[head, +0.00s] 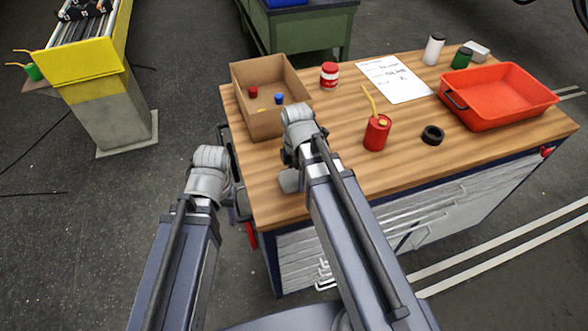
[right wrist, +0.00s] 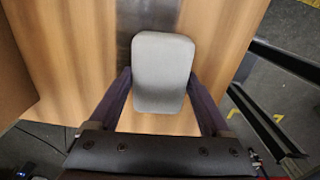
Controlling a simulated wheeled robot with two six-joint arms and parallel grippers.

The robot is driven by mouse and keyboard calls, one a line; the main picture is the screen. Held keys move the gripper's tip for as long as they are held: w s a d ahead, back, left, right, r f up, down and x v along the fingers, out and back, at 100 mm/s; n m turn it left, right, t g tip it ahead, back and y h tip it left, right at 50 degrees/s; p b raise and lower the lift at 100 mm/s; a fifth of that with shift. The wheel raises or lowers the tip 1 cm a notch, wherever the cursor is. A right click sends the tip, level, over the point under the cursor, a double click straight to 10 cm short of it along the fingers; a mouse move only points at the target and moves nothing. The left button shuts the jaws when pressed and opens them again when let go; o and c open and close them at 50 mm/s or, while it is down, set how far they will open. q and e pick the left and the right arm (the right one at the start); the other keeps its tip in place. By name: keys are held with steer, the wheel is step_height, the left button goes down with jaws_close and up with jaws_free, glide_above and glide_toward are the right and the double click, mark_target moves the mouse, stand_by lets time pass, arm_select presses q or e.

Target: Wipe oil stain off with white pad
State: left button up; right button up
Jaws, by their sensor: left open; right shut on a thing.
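The white pad (right wrist: 162,75) looks light grey and sits between the two fingers of my right gripper (right wrist: 158,84), which is shut on it. In the head view the pad (head: 289,181) shows beside my right arm, over the left part of the tabletop. A dark grey stain band (right wrist: 150,18) shows on the wood just beyond the pad in the right wrist view. The pad overlaps part of it; I cannot tell whether it touches the wood. The stain is hidden in the head view. My left gripper (head: 240,206) is open, beside the table's left edge, and mostly hidden by its wrist.
A cardboard box (head: 250,72) with small items stands on the wooden table (head: 340,165) beyond the right gripper. A red can (head: 377,136), black ring (head: 433,134), red-and-white jar (head: 329,76), paper (head: 395,80) and red tray (head: 515,112) stand or lie further right.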

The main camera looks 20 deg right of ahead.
steer(key=shift+s, duration=0.65)
steer(key=shift+d, duration=0.1)
steer(key=shift+w+d, duration=0.1)
steer(key=shift+d, duration=1.5)
steer(key=shift+w, duration=0.1)
steer(key=shift+w+a, duration=0.15)
steer(key=shift+w, duration=1.65)
steer(key=shift+w, duration=1.95)
